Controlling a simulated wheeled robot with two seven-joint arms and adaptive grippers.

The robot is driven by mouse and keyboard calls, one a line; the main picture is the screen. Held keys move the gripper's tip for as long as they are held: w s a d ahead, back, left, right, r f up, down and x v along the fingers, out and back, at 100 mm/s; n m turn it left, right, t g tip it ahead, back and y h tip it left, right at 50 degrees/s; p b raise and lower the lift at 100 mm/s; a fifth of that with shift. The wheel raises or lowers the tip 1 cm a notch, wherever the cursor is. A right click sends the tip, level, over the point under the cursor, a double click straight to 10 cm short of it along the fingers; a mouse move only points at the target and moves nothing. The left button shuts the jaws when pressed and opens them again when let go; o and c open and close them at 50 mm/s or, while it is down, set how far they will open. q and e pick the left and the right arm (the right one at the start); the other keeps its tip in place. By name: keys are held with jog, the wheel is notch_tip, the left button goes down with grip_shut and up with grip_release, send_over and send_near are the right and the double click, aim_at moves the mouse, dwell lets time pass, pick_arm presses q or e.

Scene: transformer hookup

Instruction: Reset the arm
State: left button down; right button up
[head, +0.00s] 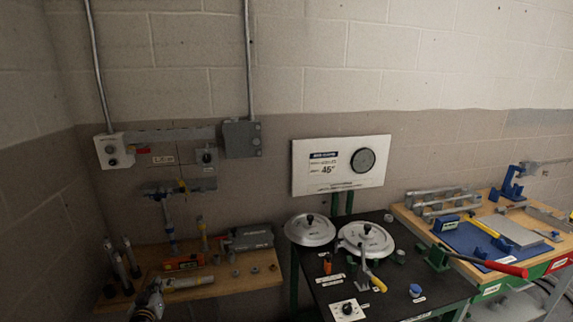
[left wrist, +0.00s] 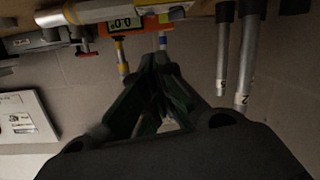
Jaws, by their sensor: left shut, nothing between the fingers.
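My left gripper (head: 150,300) is low at the left in the head view, by the front edge of the wooden shelf (head: 230,272). In the left wrist view my left gripper (left wrist: 160,62) has its dark green fingers together at the tips, with nothing between them. A grey and yellow cylindrical tool (head: 188,283) lies on the shelf close to it; a similar tool shows along the top of the wrist view (left wrist: 90,12). The orange device with a display (head: 183,262) stands behind that tool. My right gripper does not show.
Upright grey tubes (head: 120,268) stand at the shelf's left end. A black-topped table (head: 330,295) with round metal lids (head: 310,230) stands right of the shelf. A wooden workbench (head: 470,255) with tools is farther right. A gap separates shelf and table.

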pick_arm(q)
jog(key=s+d+f+g+h, duration=0.1)
jog(key=d+f, duration=0.2)
jog(key=f, duration=0.4)
jog(key=s+d+f+m+g, duration=0.1)
jog(key=d+f, duration=0.2)
jog(key=f, duration=0.4)
jog(key=s+d+f+g+h, duration=0.1)
jog(key=d+f, duration=0.2)
jog(key=f, duration=0.4)
jog(key=s+d+f+m+g+h, duration=0.1)
jog(key=s+d+f+g, duration=0.1)
jog(key=s+d+f, duration=0.5)
jog(key=s+d+f+m+g+h, duration=0.1)
jog(key=s+f+g, duration=0.1)
jog(key=s+f, duration=0.6)
jog(key=s+d+f+m+g, duration=0.3)
jog(key=s+f+g, duration=0.1)
jog(key=s+f, duration=1.15)
jog(key=s+a+f+g, duration=0.1)
jog(key=s, duration=1.1)
jog(key=s+f+m+g, duration=0.1)
jog(key=s+f+g, duration=0.1)
jog(key=s, duration=1)
jog(key=shift+s+a+m, duration=0.3)
jog(key=shift+s+a, duration=0.05)
